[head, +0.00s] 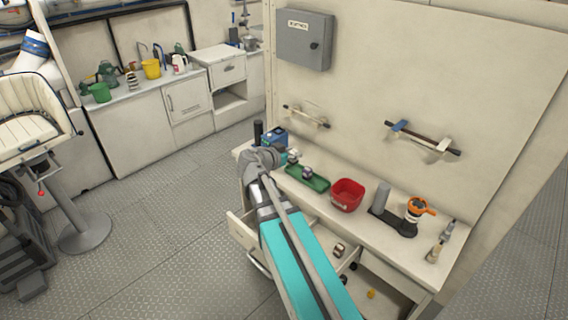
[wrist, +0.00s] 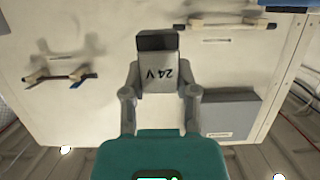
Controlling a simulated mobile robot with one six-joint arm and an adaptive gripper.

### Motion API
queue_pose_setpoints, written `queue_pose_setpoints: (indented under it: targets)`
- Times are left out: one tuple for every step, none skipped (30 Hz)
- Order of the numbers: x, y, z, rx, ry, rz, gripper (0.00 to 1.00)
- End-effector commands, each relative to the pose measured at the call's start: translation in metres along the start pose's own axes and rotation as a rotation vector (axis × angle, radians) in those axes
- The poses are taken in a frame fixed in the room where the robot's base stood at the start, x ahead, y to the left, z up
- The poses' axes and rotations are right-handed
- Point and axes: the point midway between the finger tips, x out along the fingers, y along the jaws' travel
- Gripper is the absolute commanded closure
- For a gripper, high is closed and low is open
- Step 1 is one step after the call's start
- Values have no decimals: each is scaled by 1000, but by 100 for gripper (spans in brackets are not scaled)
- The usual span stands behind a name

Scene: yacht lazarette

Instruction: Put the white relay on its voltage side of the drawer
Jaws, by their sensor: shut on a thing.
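The relay (wrist: 158,76) is a pale grey-white block with a dark end, marked "24 V", which reads upside down in the wrist view. My gripper (wrist: 159,92) is shut on it, one finger on each side. In the head view my arm reaches over the left end of the counter, and its wrist hides the fingers and the relay. The drawer (head: 240,232) stands open under the counter. My arm covers much of its inside, so I cannot read any voltage marks there. Small items show in or below the drawer area to the right of my arm.
On the counter (head: 437,273) stand a green tray (head: 318,184) with small parts, a red bin (head: 347,195), a grey cylinder and an orange-topped tool (head: 414,210). A blue box (head: 277,137) is close to my wrist. A grey wall box (head: 304,40) hangs above.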

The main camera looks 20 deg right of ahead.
Motion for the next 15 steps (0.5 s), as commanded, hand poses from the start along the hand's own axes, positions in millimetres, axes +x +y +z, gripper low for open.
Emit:
queue_pose_setpoints:
  targets:
    - [7, -10, 5, 0, 0, 0, 100]
    - [10, -14, 6, 0, 0, 0, 100]
    - [15, -20, 8, 0, 0, 0, 100]
    - [18, -25, 10, 0, 0, 1, 100]
    - [21, -29, 12, 0, 0, 1, 100]
    - [26, -35, 14, 0, 0, 1, 100]
    - [29, -40, 15, 0, 0, 0, 100]
    - [32, -44, 16, 0, 0, 1, 100]
    - [36, -50, 18, 0, 0, 0, 100]
    - [40, -55, 20, 0, 0, 0, 100]
    - [43, -59, 21, 0, 0, 0, 100]
    - [47, -65, 23, 0, 0, 0, 100]
    - [50, -70, 24, 0, 0, 0, 100]
    - [51, -69, 28, 0, 0, 0, 100]
    - [54, -71, 32, 0, 0, 0, 100]
